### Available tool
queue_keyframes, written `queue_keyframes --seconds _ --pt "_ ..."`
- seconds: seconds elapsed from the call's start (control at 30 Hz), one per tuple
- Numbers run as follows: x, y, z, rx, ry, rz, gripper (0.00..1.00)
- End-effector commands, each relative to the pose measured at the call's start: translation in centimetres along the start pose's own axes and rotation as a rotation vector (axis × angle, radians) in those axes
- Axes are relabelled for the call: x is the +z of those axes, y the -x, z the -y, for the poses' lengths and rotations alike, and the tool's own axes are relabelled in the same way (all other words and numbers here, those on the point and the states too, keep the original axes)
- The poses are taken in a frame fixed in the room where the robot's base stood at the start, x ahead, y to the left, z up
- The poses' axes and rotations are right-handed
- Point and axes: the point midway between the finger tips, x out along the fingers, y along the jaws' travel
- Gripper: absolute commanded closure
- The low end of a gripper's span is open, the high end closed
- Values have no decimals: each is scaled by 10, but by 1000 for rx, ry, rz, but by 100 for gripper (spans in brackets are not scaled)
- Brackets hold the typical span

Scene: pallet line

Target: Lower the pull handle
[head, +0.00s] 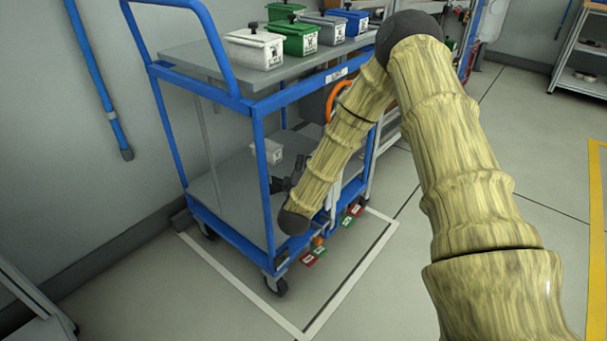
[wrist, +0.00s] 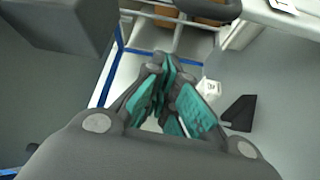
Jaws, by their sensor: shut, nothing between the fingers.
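No part is plainly marked as the pull handle. A dark rounded bar (wrist: 208,9) at the top of the wrist view may be it, but I cannot tell. My gripper (wrist: 165,68) has dark and teal fingers brought together in the middle of the wrist view, apart from that bar and with nothing held. In the head view, my arm hides part of the blue trolley (head: 258,180), and only small dark parts of the gripper (head: 283,183) show beside the arm, low at the trolley. The trolley's blue bar handle (head: 211,35) rises at its left end.
White (head: 256,47), green (head: 300,37), grey and blue lidded bins stand on the trolley's top shelf. An orange ring (head: 338,97) shows behind my arm. A shelf rack (head: 580,50) stands far right; the floor between is clear.

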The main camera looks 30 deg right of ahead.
Motion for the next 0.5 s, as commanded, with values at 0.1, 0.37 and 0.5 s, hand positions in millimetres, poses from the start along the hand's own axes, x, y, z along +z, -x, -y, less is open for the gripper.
queue_keyframes --seconds 0.1,0.37,0.5 --pt "1 -20 2 3 -3 2 100" --pt "9 -40 2 -2 0 1 100" --pt "20 -36 2 -1 -2 1 100"
